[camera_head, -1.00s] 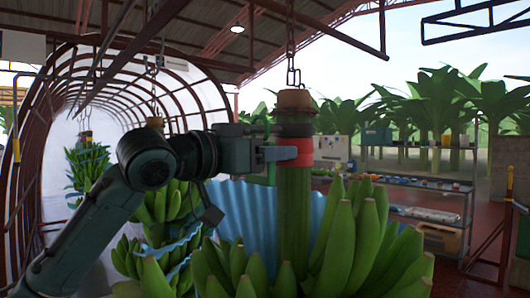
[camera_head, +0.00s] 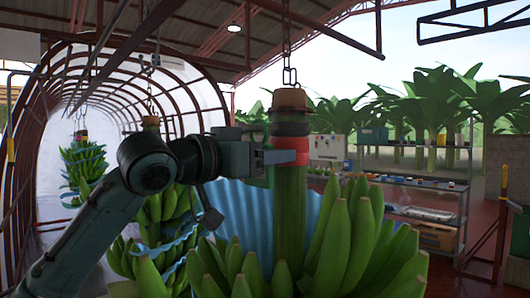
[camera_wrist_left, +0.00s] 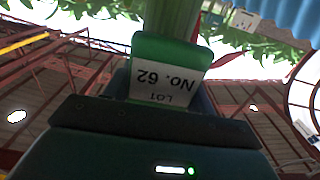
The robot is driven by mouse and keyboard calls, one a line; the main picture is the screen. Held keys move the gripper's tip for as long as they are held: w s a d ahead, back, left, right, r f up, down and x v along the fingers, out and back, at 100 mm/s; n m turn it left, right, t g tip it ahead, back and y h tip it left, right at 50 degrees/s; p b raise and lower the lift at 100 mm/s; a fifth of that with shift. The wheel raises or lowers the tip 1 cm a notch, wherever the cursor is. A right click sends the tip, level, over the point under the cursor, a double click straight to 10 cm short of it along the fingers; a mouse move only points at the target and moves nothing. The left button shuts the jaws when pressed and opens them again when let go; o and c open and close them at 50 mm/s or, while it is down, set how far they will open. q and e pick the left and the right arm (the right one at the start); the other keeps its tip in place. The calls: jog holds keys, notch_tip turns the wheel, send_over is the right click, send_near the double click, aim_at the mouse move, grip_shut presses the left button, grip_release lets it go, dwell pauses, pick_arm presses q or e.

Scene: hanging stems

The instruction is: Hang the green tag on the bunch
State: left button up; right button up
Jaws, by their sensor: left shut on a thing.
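The near bunch of green bananas (camera_head: 350,235) hangs upright by its thick green stem (camera_head: 290,205). A red band (camera_head: 298,149) and a dark band above it show around the upper stem. My left gripper (camera_head: 277,157) comes in from the left, its fingers level with the red band and close against the stem. It is shut on the green tag (camera_head: 265,172), mostly hidden behind the fingers in the head view. In the left wrist view the tag (camera_wrist_left: 150,48) bears a white label reading "LOT No. 62", upside down, with the stem behind it. Contact between tag and stem is unclear.
A chain (camera_head: 287,50) with a brown cap (camera_head: 290,99) holds the stem. Another bunch (camera_head: 165,215) hangs behind my left arm, with a farther one (camera_head: 84,165) at left. Blue sheeting (camera_head: 245,210) stands behind the near bunch. A shelf (camera_head: 420,183) is at right.

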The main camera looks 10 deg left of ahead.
dwell(0.4)
pick_arm(q)
jog(key=o, duration=1.2)
